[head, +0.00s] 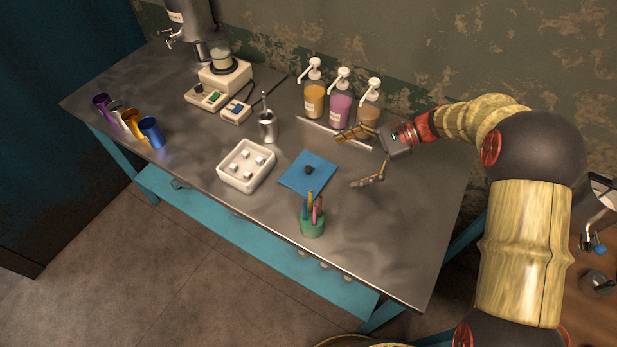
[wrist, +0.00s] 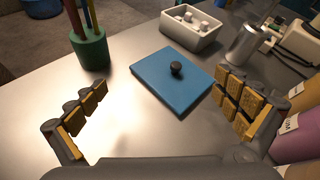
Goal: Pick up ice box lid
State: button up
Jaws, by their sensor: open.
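The ice box lid (head: 300,180) is a flat blue square with a dark round knob in its middle. It lies on the metal table (head: 400,245). In the wrist view the lid (wrist: 160,85) lies ahead, between and beyond my fingertips, with its knob (wrist: 176,68) upright. My gripper (head: 357,160) is open and empty, to the right of the lid in the head view and apart from it. Its two fingers are spread wide in the wrist view (wrist: 165,100). The white ice box (head: 238,178) stands left of the lid, open, with several pale cubes inside.
A green cup of pens (head: 312,224) stands near the lid's front side. A metal cup (head: 267,127) stands behind the box. Several pump bottles (head: 340,111) stand at the back, close to my gripper. Coloured cups (head: 150,132) are at the far left. The table's right part is clear.

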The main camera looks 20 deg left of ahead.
aim_at(330, 176)
jog(key=shift+w+a+f+m, duration=0.1)
jog(key=shift+a+f+m, duration=0.05)
jog(key=shift+a+f, duration=0.35)
jog(key=shift+w+a+f+m, duration=0.15)
jog(key=shift+a+f, duration=0.1)
jog(key=shift+f, duration=0.35)
jog(key=shift+s+a+f+g+y, duration=0.15)
jog(key=shift+a+f+g+y, duration=0.05)
jog(key=shift+a+g+y, duration=0.1)
jog(key=shift+b+x, duration=0.65)
jog(key=shift+x, duration=0.55)
jog(key=x, duration=0.1)
jog(key=b+x, duration=0.2)
jog(key=x, duration=0.1)
jog(key=shift+s+d+f, duration=0.25)
jog(key=shift+d, duration=0.05)
jog(key=shift+s+a, duration=0.2)
jog(key=shift+a, duration=0.2)
jog(key=shift+d, duration=0.1)
jog(key=c, duration=1.5)
jog(key=shift+f, duration=0.1)
jog(key=shift+c, duration=0.3)
